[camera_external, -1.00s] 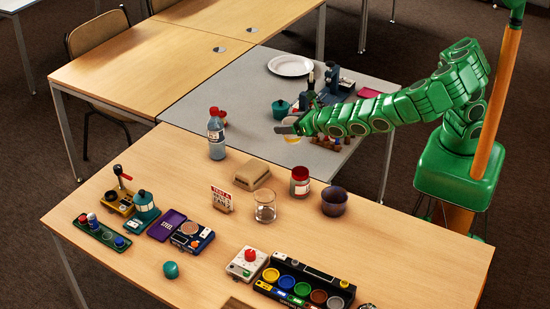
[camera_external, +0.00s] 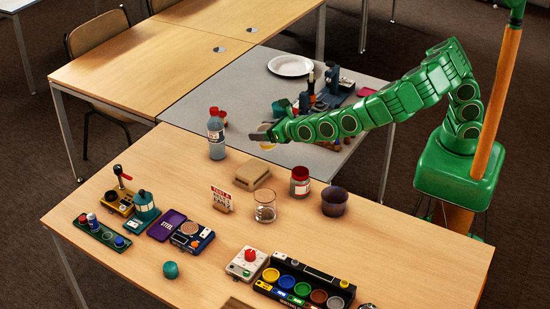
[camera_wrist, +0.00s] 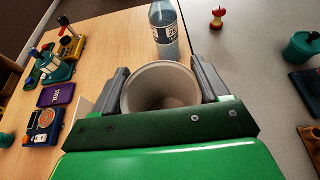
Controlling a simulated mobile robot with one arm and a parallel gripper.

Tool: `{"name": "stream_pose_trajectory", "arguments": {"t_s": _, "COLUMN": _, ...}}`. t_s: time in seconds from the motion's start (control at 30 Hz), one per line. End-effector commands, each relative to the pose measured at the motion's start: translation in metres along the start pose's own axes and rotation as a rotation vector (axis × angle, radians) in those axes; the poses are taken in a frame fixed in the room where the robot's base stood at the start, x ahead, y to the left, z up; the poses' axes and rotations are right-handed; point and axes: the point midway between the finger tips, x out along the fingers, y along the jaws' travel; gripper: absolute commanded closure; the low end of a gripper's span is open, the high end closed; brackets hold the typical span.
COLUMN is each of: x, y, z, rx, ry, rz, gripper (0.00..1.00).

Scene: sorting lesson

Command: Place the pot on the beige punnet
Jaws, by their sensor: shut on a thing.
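The pot (camera_wrist: 160,88) is a round, open vessel with a pale inside, seen from above in the wrist view. My gripper (camera_wrist: 162,82) is shut on it, with one finger on each side. In the external view the pot (camera_external: 267,146) shows as a small yellowish piece, mostly hidden by my gripper (camera_external: 262,136). The beige punnet (camera_external: 252,176) sits on the wooden table, below and slightly left of my gripper in the picture. A pale sliver beside the left finger in the wrist view may be the punnet; I cannot tell.
A water bottle (camera_external: 216,138) stands close to the left of my gripper. A sign (camera_external: 222,199), a clear glass (camera_external: 265,206), a red-lidded jar (camera_external: 299,182) and a dark cup (camera_external: 334,201) stand around the punnet. The grey table (camera_external: 205,97) lies behind.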

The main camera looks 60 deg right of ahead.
Motion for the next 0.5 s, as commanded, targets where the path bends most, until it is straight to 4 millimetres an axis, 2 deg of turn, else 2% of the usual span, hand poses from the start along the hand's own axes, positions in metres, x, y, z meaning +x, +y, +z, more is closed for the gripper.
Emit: {"name": "stream_pose_trajectory", "arguments": {"t_s": 0.5, "x": 0.047, "y": 0.02, "z": -0.029, "rx": 0.003, "ry": 0.006, "rz": -0.001, "gripper": 0.53}}
